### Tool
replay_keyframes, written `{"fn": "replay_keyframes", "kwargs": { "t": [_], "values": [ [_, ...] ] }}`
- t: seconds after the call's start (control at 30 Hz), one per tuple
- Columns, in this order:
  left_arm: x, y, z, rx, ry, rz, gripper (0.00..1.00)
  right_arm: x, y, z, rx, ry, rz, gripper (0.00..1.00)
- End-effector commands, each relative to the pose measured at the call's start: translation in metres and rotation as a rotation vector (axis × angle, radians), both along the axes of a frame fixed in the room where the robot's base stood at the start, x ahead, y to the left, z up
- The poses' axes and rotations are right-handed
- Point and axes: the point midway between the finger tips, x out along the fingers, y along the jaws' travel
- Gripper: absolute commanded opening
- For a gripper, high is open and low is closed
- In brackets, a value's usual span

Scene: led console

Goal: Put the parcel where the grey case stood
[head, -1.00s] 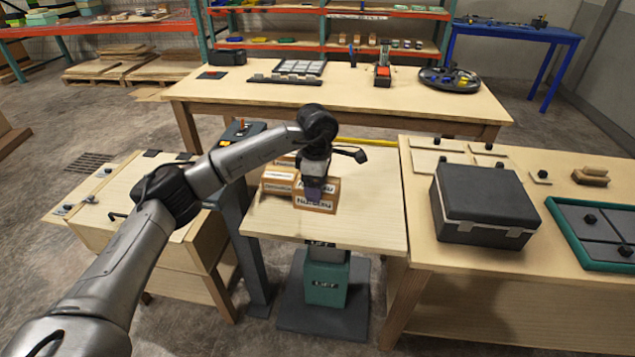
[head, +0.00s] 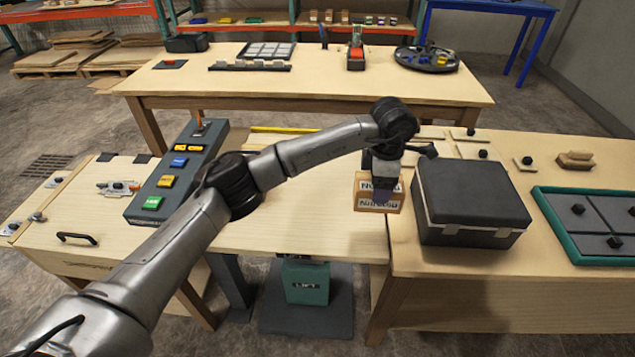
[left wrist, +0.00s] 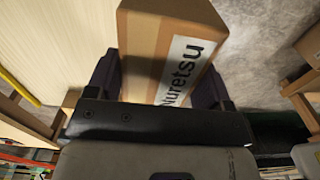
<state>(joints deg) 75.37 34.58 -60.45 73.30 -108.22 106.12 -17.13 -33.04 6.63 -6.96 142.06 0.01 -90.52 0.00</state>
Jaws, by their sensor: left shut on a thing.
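The parcel (head: 366,204) is a brown cardboard box with white "Nuretsu" labels. My left gripper (head: 382,192) is shut on it from above. The parcel shows at the right edge of the lift table, just left of the grey case; its height is hard to tell. In the left wrist view the parcel (left wrist: 150,45) sits between the two dark fingers (left wrist: 160,82). The grey case (head: 470,195), dark with light latches, stands closed on the right bench (head: 450,290). My right gripper is not in view.
The lift table (head: 290,215) looks bare beneath my arm. Pale plates with black knobs (head: 482,154) lie behind the case. A green-rimmed tray (head: 560,222) lies to its right. A console with coloured buttons (head: 172,175) stands left. The back table (head: 300,95) holds trays.

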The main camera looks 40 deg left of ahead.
Motion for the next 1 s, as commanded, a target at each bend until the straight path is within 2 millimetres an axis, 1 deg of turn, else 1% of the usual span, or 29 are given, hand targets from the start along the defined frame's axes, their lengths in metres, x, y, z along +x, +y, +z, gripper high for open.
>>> {"fn": "replay_keyframes", "kwargs": {
  "t": [0.13, 0.3, 0.5, 0.6, 0.7, 0.87, 1.0],
  "values": [
    [-0.001, 0.026, -0.018, -0.001, 0.001, 0.019, 0.4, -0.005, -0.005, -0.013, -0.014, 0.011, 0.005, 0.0],
    [-0.002, 0.062, -0.04, 0.0, 0.0, 0.019, 0.4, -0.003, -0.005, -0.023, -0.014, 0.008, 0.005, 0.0],
    [-0.003, 0.094, -0.058, 0.0, 0.0, 0.015, 0.4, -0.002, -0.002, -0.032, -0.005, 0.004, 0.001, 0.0],
    [-0.003, 0.104, -0.063, -0.001, -0.001, 0.015, 0.4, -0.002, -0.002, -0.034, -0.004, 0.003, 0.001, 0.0],
    [-0.003, 0.109, -0.066, 0.0, -0.001, 0.013, 0.4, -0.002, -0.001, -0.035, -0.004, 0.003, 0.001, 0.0],
    [-0.003, 0.112, -0.069, 0.0, -0.001, 0.012, 0.4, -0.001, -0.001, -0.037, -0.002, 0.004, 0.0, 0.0],
    [-0.004, 0.111, -0.084, 0.0, 0.0, 0.013, 0.4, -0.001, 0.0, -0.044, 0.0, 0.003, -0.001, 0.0]
  ]
}}
